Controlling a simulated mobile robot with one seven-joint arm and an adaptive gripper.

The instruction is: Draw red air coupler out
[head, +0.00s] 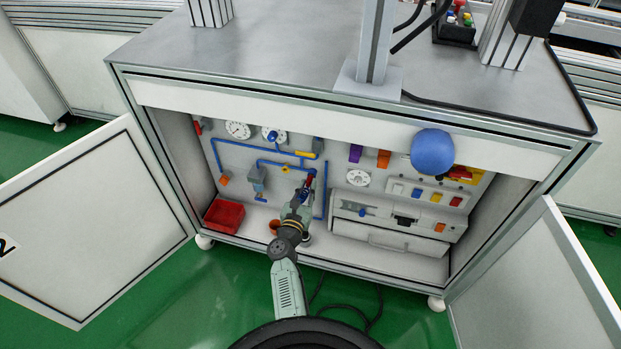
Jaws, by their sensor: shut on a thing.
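The red air coupler (310,180) is a small red piece at the blue pipework on the cabinet's back panel. My gripper (307,187) reaches into the open cabinet from below and is shut on the coupler. My fingers and wrist hide much of it. I cannot tell whether the coupler is still seated or partly out.
The cabinet has open doors at left (85,215) and right (540,280). A red bin (224,216) stands on its floor at left. A grey drawer unit (395,240) is at right. A large blue ball (432,151) shows before the top edge.

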